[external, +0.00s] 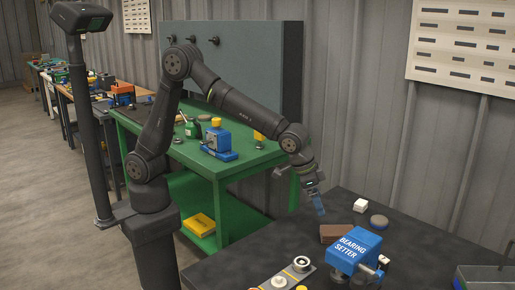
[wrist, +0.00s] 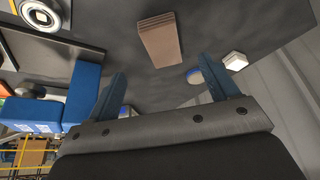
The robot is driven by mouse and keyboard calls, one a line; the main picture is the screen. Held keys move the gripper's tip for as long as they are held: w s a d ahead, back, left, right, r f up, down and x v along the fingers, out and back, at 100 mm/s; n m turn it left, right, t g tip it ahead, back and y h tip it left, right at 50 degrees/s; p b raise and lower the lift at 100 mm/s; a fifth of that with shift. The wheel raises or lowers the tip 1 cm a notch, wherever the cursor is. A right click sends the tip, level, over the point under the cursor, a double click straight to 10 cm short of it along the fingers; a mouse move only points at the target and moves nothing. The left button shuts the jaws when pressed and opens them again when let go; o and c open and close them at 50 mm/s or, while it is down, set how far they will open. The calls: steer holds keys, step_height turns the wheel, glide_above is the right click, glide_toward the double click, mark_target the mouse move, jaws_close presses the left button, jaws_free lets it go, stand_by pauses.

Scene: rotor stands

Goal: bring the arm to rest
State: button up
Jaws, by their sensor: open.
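My gripper (external: 318,204) hangs at the end of my outstretched arm above the left part of the dark table. In the wrist view its two blue fingers (wrist: 165,92) stand apart with nothing between them. The blue bearing setter (external: 355,250) is on the table to the right of and nearer than my gripper. A plate with rotor stands (external: 281,279) lies at the front; one round silver part also shows in the wrist view (wrist: 38,14). A brown block (external: 335,233) lies behind the bearing setter, and shows beyond the fingers in the wrist view (wrist: 160,42).
A white block (external: 360,205) and a dark round disc (external: 379,222) lie at the back of the dark table (external: 225,268). A grey bin (external: 485,278) is at the right edge. A green bench (external: 225,168) with tools stands behind my arm.

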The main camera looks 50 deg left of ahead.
mark_target(329, 230)
stand_by(0.4)
steer(key=x, duration=1.1)
steer(key=shift+f, duration=0.3)
steer(key=shift+w+d+r, duration=0.1)
steer(key=shift+w+d, duration=0.05)
steer(key=shift+r, duration=0.9)
